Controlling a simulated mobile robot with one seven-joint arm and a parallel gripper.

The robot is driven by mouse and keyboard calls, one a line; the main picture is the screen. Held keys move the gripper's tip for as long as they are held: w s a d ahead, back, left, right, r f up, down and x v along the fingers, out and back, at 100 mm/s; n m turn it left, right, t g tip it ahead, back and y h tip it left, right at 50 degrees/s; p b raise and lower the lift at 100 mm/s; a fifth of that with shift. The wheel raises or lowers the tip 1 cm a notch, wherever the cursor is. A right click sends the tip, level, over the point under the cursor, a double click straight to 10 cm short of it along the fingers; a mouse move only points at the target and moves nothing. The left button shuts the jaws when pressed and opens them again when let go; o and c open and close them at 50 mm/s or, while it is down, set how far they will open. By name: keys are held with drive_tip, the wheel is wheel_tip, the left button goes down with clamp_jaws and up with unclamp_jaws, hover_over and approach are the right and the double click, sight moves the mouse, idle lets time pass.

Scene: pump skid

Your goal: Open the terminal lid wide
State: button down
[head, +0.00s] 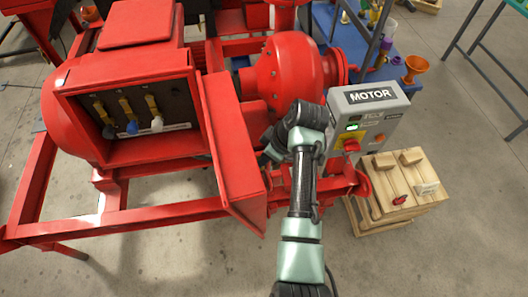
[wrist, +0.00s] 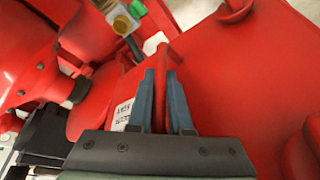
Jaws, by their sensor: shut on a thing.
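The red terminal box (head: 130,105) on top of the motor is open at the front. Inside it are yellow, blue and white terminals. Its red lid (head: 232,150) stands out from the box's right side, swung well away from the opening. In the wrist view my gripper (wrist: 162,78) has its two blue-grey fingers on either side of a thin red plate edge, the lid (wrist: 158,105), and is shut on it.
A grey MOTOR control box (head: 368,118) with a red-and-yellow switch stands right of my arm. Below it is a wooden crate (head: 402,190). The red pump housing (head: 285,72) is close behind the lid. Red frame rails (head: 150,218) run below. Floor in front is clear.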

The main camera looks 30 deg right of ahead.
drive_tip(key=shift+d, duration=0.25)
drive_tip(key=c, duration=0.8)
unclamp_jaws()
drive_tip(key=shift+c, duration=0.2)
drive_tip(key=v, duration=1.3)
drive_tip(key=shift+f, duration=0.1)
